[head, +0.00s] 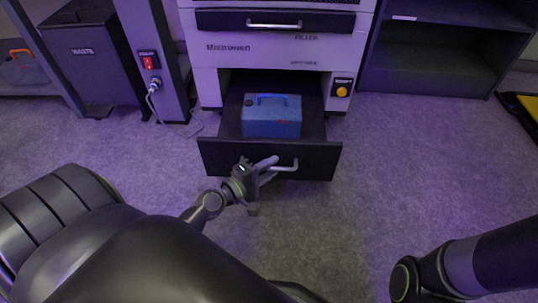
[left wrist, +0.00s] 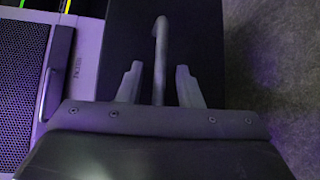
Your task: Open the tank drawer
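The tank drawer (head: 315,160) at the bottom of the pale machine is pulled out, and a blue tank (head: 272,116) with a blue handle sits inside it. The drawer has a grey bar handle (head: 288,167) on its dark front. My left gripper (head: 268,170) is at the left part of this handle. In the left wrist view the handle (left wrist: 160,50) runs between the two fingers (left wrist: 160,84), with visible gaps on both sides, so the fingers are open around it. My right arm shows at the lower right, but its gripper is out of view.
The machine (head: 265,52) has a closed upper drawer (head: 275,20) and a yellow button (head: 342,91). A waste bin (head: 90,65) and a post with a red switch (head: 150,62) stand left. A dark shelf (head: 430,70) stands right. Carpet around the drawer is clear.

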